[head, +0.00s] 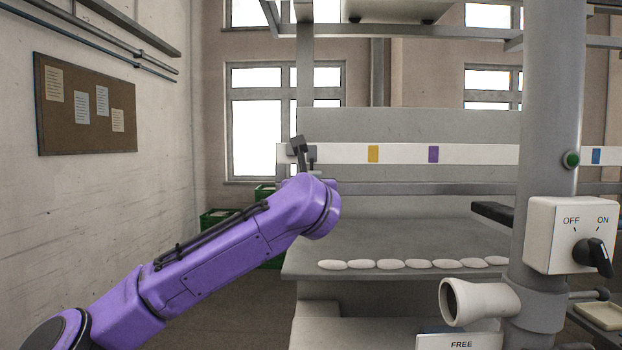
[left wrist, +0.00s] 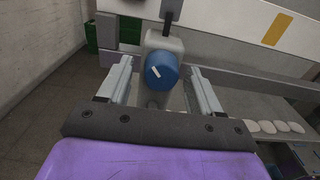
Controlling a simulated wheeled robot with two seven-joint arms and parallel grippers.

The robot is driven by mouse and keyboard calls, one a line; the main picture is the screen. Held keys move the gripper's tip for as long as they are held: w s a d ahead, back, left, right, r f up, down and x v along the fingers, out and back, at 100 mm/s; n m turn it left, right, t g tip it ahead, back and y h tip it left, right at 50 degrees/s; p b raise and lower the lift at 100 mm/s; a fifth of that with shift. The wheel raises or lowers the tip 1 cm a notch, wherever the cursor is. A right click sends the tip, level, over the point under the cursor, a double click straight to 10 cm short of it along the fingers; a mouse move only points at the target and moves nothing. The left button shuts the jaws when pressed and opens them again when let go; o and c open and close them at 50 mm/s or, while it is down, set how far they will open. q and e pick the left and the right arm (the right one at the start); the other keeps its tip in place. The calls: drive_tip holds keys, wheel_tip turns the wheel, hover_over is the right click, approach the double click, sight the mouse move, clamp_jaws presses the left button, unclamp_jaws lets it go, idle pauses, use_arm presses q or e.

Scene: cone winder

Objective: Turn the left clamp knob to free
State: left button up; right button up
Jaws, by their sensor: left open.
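The left clamp knob (left wrist: 161,71) is a blue round knob with a white pointer mark, seen in the left wrist view on a pale grey housing. In the head view my purple left arm reaches to the machine's left end, and dark gripper parts (head: 302,152) show above the wrist. The knob is hidden there. My right gripper is not in view.
A grey column with a white OFF/ON switch box (head: 571,236) stands at the right. A white rail (head: 400,154) carries coloured labels. Several white discs (head: 390,264) lie along the grey shelf. Green crates (head: 217,217) stand on the floor behind my left arm.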

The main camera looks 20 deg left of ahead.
use_arm(q)
drive_tip(key=c, duration=1.1)
drive_tip(key=shift+o, duration=0.2)
